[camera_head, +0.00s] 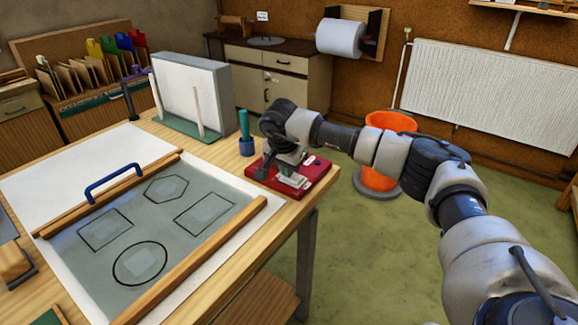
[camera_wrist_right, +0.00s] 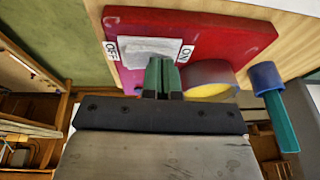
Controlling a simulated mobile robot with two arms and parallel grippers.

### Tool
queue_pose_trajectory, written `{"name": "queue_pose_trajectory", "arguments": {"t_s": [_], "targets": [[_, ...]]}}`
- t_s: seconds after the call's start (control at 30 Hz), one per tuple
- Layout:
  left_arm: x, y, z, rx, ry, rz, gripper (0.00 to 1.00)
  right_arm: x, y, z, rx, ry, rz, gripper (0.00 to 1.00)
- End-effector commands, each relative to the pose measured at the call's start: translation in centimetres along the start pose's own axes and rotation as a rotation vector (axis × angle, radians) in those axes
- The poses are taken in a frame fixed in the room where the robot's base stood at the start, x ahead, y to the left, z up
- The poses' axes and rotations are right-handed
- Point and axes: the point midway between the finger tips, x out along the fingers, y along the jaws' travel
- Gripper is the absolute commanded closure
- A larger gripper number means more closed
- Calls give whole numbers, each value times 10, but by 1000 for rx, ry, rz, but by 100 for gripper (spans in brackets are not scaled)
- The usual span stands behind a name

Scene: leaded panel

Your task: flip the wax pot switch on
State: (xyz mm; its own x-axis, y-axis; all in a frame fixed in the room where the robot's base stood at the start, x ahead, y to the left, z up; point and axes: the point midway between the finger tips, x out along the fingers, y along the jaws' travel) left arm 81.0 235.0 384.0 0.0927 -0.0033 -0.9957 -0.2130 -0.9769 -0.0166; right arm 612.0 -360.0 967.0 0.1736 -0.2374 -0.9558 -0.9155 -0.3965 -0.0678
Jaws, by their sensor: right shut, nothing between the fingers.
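The wax pot's red base (camera_head: 318,172) sits at the right edge of the wooden table in the head view. In the right wrist view the red base (camera_wrist_right: 225,38) carries a grey switch plate (camera_wrist_right: 140,48) with an OFF label (camera_wrist_right: 110,48) at one end and an ON label (camera_wrist_right: 186,54) at the other. The round pot (camera_wrist_right: 208,78) with yellow inside stands beside the plate. My right gripper (camera_wrist_right: 162,72) is shut and empty, its green fingertips over the plate near the ON label. The switch lever is not visible; the fingers may hide it. My left gripper is not in view.
A blue cup (camera_head: 247,147) with a teal stick stands close to the red base; it also shows in the right wrist view (camera_wrist_right: 266,78). The glass panel with black outlines (camera_head: 150,215) lies on the table between wooden strips. An orange bin (camera_head: 378,178) stands on the floor beyond.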

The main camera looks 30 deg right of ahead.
Motion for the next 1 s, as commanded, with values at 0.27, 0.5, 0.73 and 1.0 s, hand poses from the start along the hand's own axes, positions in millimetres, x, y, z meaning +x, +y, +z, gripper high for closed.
{"name": "queue_pose_trajectory", "arguments": {"t_s": [0.27, 0.5, 0.73, 1.0], "targets": [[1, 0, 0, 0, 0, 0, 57, 5, 0, 2, -2, -1, 4, 100], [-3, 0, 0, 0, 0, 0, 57, 3, 8, 2, -3, -2, 9, 100], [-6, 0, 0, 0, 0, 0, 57, 2, 17, 1, -3, -2, 9, 100], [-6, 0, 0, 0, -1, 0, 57, 1, 16, 0, -1, 0, 8, 100]]}}
